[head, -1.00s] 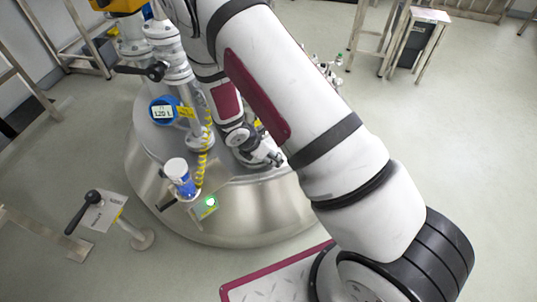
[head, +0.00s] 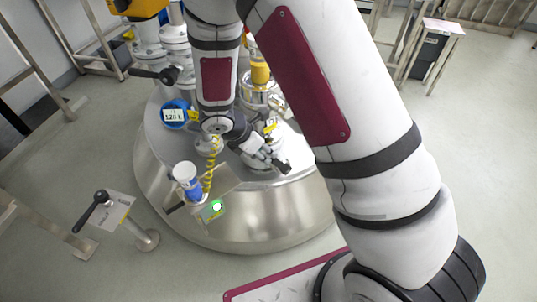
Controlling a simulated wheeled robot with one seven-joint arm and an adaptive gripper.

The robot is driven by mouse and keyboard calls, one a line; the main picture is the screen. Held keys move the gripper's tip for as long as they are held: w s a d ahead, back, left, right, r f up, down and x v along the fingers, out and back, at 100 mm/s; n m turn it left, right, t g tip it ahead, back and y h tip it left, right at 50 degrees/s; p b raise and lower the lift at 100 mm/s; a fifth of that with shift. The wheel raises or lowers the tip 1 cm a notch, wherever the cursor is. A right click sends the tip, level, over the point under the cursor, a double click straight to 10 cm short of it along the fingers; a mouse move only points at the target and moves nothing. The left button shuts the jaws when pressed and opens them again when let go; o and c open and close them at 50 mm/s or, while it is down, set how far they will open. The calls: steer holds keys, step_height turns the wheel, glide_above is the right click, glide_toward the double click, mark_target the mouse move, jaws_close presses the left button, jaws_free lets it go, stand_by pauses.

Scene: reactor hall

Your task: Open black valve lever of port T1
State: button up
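A black valve lever (head: 150,73) sticks out to the left from a flanged pipe on top of the steel vessel (head: 245,222), at the upper left of the head view. I cannot read a T1 label on any port. A small black lever tip or handle also shows low at the vessel's front left. My gripper (head: 281,166) hangs over the vessel top, pointing down and right, to the right of the pipe and apart from that lever. Its fingers are small and dark, and I cannot tell whether they are open. My arm hides part of the vessel top.
A blue gauge (head: 176,114), a yellow coiled hose (head: 212,165) and a white-and-blue bottle (head: 187,180) stand on the vessel's left side. A stand with another black lever (head: 90,211) is at lower left. A yellow-filled vessel (head: 260,72) is behind my wrist.

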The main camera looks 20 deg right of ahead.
mark_target(281, 166)
steer(key=shift+a+r, duration=0.15)
steer(key=shift+r, duration=0.2)
steer(key=shift+a+f, duration=0.15)
steer(key=shift+a, duration=0.05)
steer(key=c, duration=0.7)
steer(key=shift+h, duration=0.6)
steer(key=a+f+b, duration=0.1)
steer(key=b, duration=0.1)
steer(key=a+f+b, duration=0.2)
steer(key=b, duration=0.1)
steer(key=shift+a, duration=0.3)
jaws_close()
steer(key=s+a+f+t+h+b, duration=0.1)
steer(key=s+a+f+b, duration=0.15)
steer(key=a+b, duration=0.3)
steer(key=w+d+f+b, duration=0.3)
steer(key=d+f+b, duration=0.2)
steer(key=d, duration=0.5)
steer(key=shift+h+b, duration=0.4)
steer(key=shift+b, duration=0.25)
